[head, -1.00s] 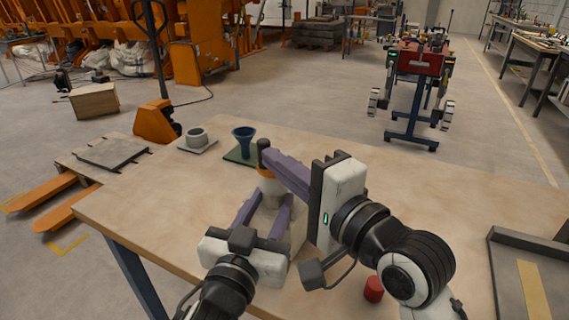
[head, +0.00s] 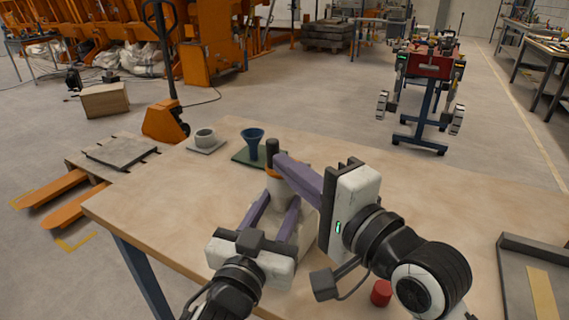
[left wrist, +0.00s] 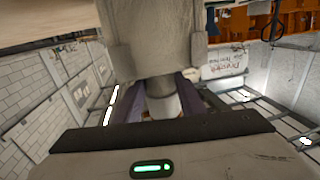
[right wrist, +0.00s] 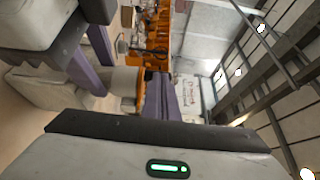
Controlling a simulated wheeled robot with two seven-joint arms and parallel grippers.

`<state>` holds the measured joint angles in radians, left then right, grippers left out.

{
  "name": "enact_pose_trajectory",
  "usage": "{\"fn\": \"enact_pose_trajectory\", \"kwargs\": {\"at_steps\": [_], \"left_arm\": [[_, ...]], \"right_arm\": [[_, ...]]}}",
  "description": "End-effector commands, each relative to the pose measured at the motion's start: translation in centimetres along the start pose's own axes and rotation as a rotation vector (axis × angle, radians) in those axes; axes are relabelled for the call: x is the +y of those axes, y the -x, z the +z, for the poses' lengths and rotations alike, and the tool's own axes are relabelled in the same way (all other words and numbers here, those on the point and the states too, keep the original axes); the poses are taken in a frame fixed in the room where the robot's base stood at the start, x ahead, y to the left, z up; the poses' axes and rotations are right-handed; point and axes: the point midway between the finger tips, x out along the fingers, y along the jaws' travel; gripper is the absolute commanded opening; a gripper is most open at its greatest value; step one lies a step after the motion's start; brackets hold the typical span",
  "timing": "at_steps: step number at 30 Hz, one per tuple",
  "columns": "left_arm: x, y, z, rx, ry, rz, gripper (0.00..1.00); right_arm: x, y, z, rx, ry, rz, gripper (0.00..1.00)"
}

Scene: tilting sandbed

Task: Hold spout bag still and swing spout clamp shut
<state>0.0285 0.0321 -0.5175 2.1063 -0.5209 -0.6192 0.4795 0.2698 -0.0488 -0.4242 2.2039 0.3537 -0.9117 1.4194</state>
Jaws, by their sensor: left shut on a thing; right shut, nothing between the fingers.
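A grey-beige spout bag (head: 308,236) stands upright near the table's front edge, partly hidden by my grippers. It shows large in the left wrist view (left wrist: 155,45). Its pale spout (right wrist: 124,80) carries an orange clamp (right wrist: 139,92); in the head view a dark upright handle (head: 272,150) rises beside the clamp. My left gripper (head: 277,208) is shut on the bag, a purple finger along each side. My right gripper (head: 279,160) is shut and empty, its purple fingertips close beside the handle. Whether they touch it, and whether the clamp is fully closed, I cannot tell.
A blue funnel (head: 252,140) stands on a green mat, with a grey cup (head: 205,138) on a plate to its left. A red cylinder (head: 381,293) is near the front, by my right arm. A grey tray (head: 515,270) lies at right. The table's middle right is clear.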

Motion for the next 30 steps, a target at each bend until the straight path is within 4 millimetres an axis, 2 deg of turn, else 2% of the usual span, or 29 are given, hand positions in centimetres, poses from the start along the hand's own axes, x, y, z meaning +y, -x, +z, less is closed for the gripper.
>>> {"fn": "enact_pose_trajectory", "kwargs": {"at_steps": [1,9,13,20,21,25,30], "left_arm": [[0.2,0.1,0.8,-0.017,0.000,0.002,0.00],[0.1,0.1,0.8,-0.019,0.000,0.002,0.00],[0.1,0.1,0.8,-0.019,0.000,0.002,0.00],[0.1,0.1,0.9,-0.020,0.000,0.001,0.00],[0.1,0.1,0.9,-0.020,0.000,0.001,0.38],[0.1,0.0,0.7,-0.017,0.000,0.001,0.58],[0.0,0.0,0.5,-0.010,0.000,0.000,0.58]], "right_arm": [[0.1,1.0,0.0,0.001,0.000,0.000,0.00],[0.1,5.2,-0.1,0.002,0.002,0.000,0.00],[0.1,6.0,0.0,0.001,0.002,0.000,0.00],[0.0,6.2,0.0,0.001,0.002,0.000,0.00],[0.0,6.2,0.0,0.001,0.002,0.000,0.00],[0.0,6.1,0.0,0.001,0.002,-0.001,0.00],[0.0,6.1,0.0,0.001,0.002,-0.001,0.00]]}}
